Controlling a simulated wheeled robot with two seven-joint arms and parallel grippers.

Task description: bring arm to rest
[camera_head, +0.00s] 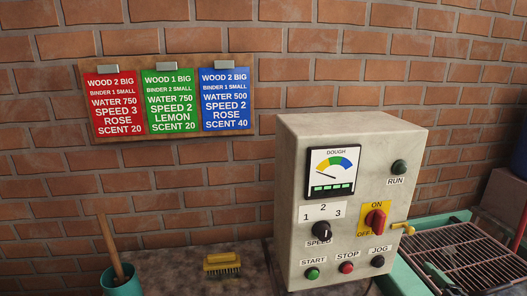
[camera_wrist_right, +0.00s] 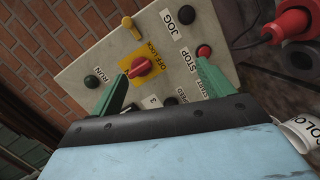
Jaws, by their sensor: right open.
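In the right wrist view my right gripper (camera_wrist_right: 161,70) is open, its two green fingers apart and pointing at the front of the control box (camera_wrist_right: 105,60). Nothing shows held between the fingers. The red switch (camera_wrist_right: 144,66) on its yellow plate appears between the fingertips; I cannot tell how far the box is from them. In the head view the control box (camera_head: 289,190) stands right of centre, with the red switch (camera_head: 375,221) on its front. Neither of my arms shows in the head view, and my left gripper is not in view.
A teal tray with a rusty grate (camera_head: 475,258) lies right of the box. A yellow brush (camera_head: 222,263) and a teal pot (camera_head: 122,282) with a wooden stick stand left. A red object (camera_wrist_right: 285,24) is at the wrist view's upper right. Recipe cards (camera_head: 173,101) hang on the brick wall.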

